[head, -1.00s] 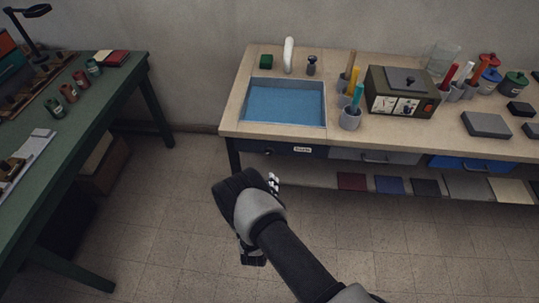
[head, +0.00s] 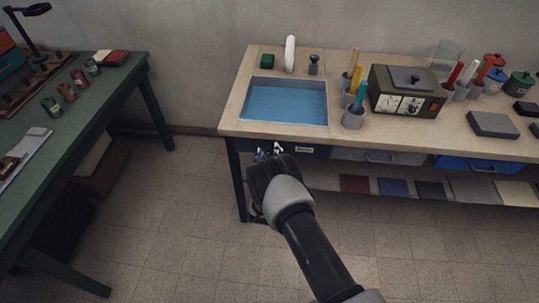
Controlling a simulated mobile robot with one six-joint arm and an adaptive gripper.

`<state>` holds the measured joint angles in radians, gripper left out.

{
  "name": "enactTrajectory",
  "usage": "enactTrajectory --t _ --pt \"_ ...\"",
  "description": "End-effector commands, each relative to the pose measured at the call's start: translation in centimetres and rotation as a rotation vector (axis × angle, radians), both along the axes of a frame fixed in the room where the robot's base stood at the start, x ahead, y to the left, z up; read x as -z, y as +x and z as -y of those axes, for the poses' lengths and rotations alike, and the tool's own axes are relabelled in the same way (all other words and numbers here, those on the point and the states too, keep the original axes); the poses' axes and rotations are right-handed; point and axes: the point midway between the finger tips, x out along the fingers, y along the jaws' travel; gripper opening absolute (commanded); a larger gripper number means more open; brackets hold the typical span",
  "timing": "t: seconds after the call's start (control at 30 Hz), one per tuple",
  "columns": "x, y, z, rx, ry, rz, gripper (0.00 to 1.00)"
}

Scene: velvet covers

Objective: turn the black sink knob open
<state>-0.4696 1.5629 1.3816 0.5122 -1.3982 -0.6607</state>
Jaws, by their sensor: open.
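The black sink knob (head: 313,64) stands upright on the wooden counter behind the sink, right of the white faucet (head: 290,54). The grey-rimmed sink (head: 326,105) has a blue inside. My gripper (head: 270,151) is in front of the counter's front edge, by the drawer below the sink, well short of the knob and touching nothing that I can make out. Its fingertips point toward the counter and are apart, with nothing seen between them. My wrist hides part of the gripper.
Grey cups of coloured sticks (head: 353,118) and a dark control box (head: 405,92) stand right of the sink. A green table (head: 110,92) is at the left. The floor between is clear.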

Motion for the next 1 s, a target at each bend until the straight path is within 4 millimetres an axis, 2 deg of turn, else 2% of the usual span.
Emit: enactTrajectory --t 0.1,0.77,1.0 --pt "-0.02 -0.02 -0.01 0.000 0.000 0.000 0.52" --pt "0.01 -0.06 -0.01 0.000 0.000 0.000 0.08" --pt "0.03 -0.05 0.01 0.000 0.021 0.001 0.08"
